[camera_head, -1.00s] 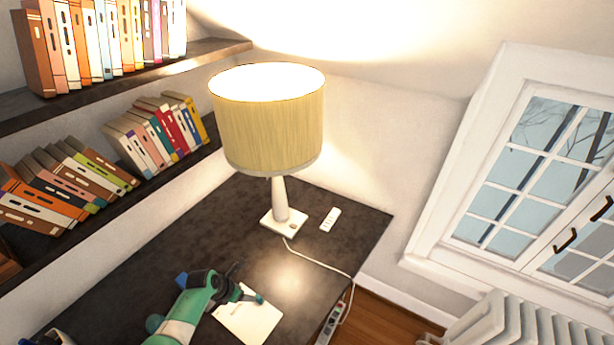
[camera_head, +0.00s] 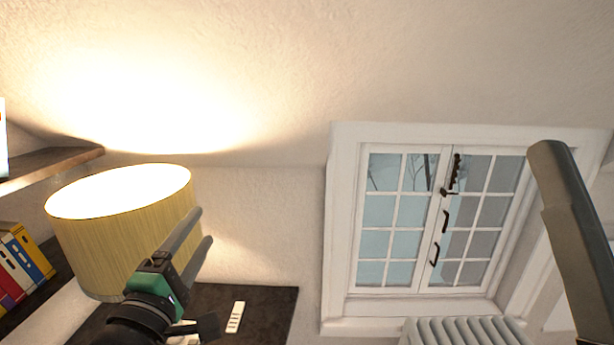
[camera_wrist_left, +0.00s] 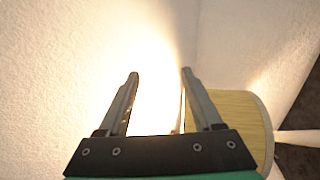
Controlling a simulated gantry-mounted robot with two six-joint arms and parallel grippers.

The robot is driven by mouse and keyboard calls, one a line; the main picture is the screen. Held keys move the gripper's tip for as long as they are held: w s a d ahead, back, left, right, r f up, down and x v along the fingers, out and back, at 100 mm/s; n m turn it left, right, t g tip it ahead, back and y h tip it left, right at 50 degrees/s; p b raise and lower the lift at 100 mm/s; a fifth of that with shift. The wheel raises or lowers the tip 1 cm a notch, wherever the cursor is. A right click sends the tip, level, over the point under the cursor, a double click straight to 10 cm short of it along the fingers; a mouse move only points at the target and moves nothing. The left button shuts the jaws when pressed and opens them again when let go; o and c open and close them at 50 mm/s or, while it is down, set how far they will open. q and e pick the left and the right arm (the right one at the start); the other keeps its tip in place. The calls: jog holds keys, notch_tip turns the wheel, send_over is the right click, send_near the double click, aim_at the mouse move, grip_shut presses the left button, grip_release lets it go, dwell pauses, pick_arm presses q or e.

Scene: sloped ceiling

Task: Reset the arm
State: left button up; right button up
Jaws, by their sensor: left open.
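My left gripper (camera_head: 203,226) is raised in front of the table lamp's yellow shade (camera_head: 95,238) in the head view. Its two fingers are apart and point up and to the right, with nothing between them. In the left wrist view the open left gripper (camera_wrist_left: 160,74) shows both fingers spread, with bright light on the wall behind. The lampshade (camera_wrist_left: 238,115) is just beyond its right finger there; I cannot tell whether they touch. The lamp's base is mostly hidden behind my left arm. My right gripper cannot be made out.
A white remote-like object (camera_head: 235,317) lies on the dark desk (camera_head: 268,312). Shelves with books (camera_head: 22,262) are at the left. A window (camera_head: 425,220) and a radiator (camera_head: 465,331) are at the right. A dark grey bar (camera_head: 572,225), perhaps mine, stands at the right edge.

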pick_arm(q)
jog(key=s+r+m+t, duration=0.7)
jog(key=s+r+m, duration=1.1)
jog(key=s, duration=0.3)
jog(key=shift+r+t, duration=0.15)
jog(key=shift+t, duration=0.15)
